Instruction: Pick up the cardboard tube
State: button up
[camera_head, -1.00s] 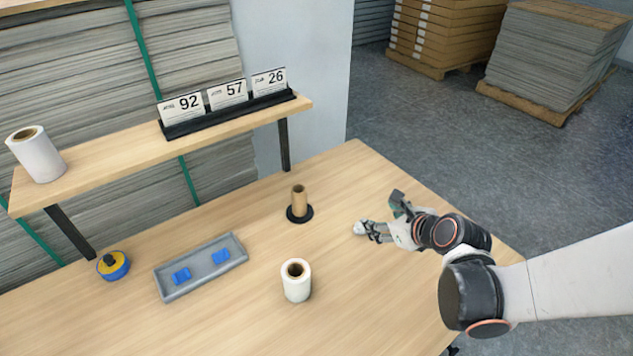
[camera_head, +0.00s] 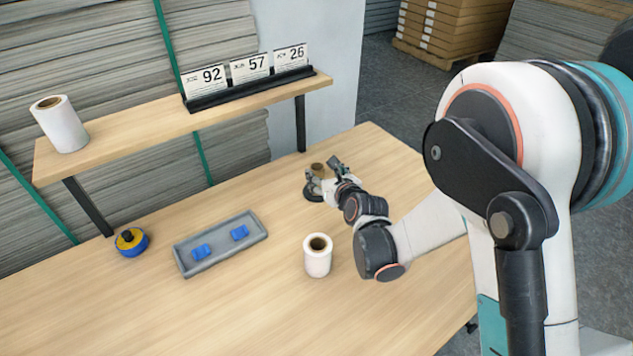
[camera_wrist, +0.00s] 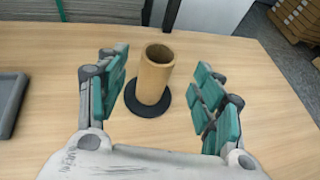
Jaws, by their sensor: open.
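The cardboard tube (camera_wrist: 153,75) is a short, brown, hollow cylinder. It stands upright on a round black base (camera_wrist: 141,106) on the wooden table. My gripper (camera_wrist: 161,92) is open, with its teal-padded fingers on either side of the tube in the wrist view and a gap visible on both sides. In the head view my gripper (camera_head: 324,181) is at the tube, and only the tube's top (camera_head: 317,168) and part of its black base (camera_head: 312,195) show behind the fingers.
A white roll (camera_head: 317,258) stands on the table close to my arm. A grey tray (camera_head: 222,262) with blue pieces and a blue-yellow tape roll (camera_head: 131,242) lie to the left. A raised shelf (camera_head: 130,140) with another white roll (camera_head: 60,125) and number cards (camera_head: 248,70) stands behind.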

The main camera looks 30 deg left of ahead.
aim_at(315, 166)
jog(key=shift+b+x, duration=1.05)
jog(key=shift+x, duration=1.85)
jog(key=shift+a+r, duration=0.1)
jog(key=shift+r, duration=0.05)
jog(key=shift+c, duration=0.5)
jog(key=c, duration=0.9)
